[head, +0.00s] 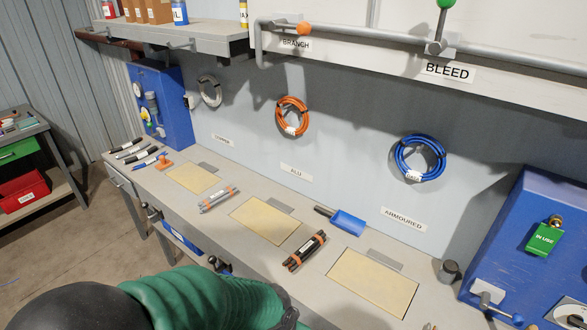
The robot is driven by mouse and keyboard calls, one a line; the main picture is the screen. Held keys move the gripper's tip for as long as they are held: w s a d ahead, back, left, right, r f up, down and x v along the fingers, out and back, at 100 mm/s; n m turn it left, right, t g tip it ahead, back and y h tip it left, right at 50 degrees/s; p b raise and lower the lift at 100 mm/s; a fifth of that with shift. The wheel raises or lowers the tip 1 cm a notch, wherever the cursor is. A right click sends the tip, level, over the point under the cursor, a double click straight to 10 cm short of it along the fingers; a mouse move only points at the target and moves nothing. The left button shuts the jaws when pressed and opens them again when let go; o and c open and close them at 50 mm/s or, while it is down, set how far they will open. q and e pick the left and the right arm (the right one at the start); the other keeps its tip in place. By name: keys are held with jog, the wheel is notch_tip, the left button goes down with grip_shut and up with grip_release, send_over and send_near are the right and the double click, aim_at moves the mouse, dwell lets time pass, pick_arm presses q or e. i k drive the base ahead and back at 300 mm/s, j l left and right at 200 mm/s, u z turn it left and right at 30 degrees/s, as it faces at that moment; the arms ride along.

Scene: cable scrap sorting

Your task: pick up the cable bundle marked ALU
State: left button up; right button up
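A grey cable bundle (218,199) with orange ties and a pale tag lies on the bench between two tan mats. A black cable bundle (304,250) with orange ties and a pale tag lies to its right. The tag writing on both is too small to read, so I cannot tell which is marked ALU. A wall label ALU (296,171) sits below a hanging orange coil (291,117). Neither gripper shows. A green and black arm part crosses the bottom edge, apart from the bundles in the picture.
Tan mats (266,221) (372,282) (193,177) lie along the bench. A blue-bladed scoop (347,221) lies behind the black bundle. Loose black cables (127,147) lie at the left end. Blue boxes (161,107) (533,248) stand at both ends. A pipe runs above.

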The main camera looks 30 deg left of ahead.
aim_at(205, 204)
jog(key=u, duration=0.95)
